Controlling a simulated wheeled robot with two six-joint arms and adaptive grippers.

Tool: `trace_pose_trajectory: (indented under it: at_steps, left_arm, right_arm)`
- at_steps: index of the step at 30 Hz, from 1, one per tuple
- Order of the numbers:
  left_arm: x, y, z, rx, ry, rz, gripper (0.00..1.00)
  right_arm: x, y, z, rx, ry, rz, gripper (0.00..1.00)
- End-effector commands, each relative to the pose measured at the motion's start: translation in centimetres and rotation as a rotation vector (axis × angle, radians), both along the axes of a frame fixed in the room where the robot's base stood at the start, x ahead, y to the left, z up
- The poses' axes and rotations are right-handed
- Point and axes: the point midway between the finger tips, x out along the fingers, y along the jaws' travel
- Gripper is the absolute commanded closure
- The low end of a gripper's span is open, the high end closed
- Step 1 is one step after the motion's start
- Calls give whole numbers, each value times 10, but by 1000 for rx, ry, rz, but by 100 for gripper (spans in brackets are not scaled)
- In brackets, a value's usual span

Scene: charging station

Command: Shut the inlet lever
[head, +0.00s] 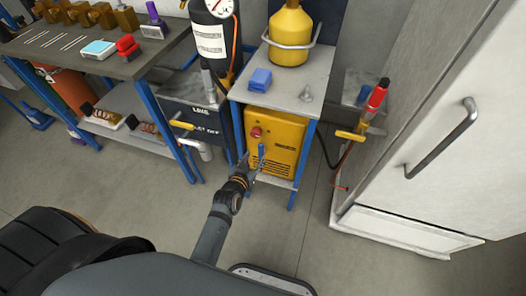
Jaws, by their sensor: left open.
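My left gripper (251,165) is open in front of the yellow box-shaped machine (276,128) under the small stand. A short blue upright handle (261,152) shows right at its fingertips; I cannot tell whether they touch it. A yellow lever (182,125) sticks out level beside a dark panel (205,117) lettered "LINE" and "OFF". Another yellow lever (350,135) lies roughly level below a red-topped fitting (376,96) on the right. No label naming the inlet is readable, so I cannot tell which is the inlet lever. My right gripper is not in view.
The stand's grey top (300,75) holds a yellow bottle (289,36) and a blue block (260,79). A black cylinder with a gauge (212,40) stands behind. A workbench (75,50) is on the left, a white cabinet (445,90) on the right. Floor in front is clear.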

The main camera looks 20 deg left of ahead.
Motion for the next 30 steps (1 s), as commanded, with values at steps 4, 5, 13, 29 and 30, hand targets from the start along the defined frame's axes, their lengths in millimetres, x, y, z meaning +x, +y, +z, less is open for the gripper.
trace_pose_trajectory:
  at_steps: [4,5,13,29,30]
  left_arm:
    - [32,-1,-15,1,-2,0,57]
    - [38,-1,-18,2,-2,-1,57]
    - [75,-2,-32,1,-1,0,57]
    - [79,-3,-33,0,1,0,82]
    - [79,-3,-34,0,1,0,88]
  right_arm:
    - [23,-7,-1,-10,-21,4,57]
    - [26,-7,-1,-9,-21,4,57]
    - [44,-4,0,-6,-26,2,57]
    - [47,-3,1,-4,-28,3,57]
    - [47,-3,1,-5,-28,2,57]
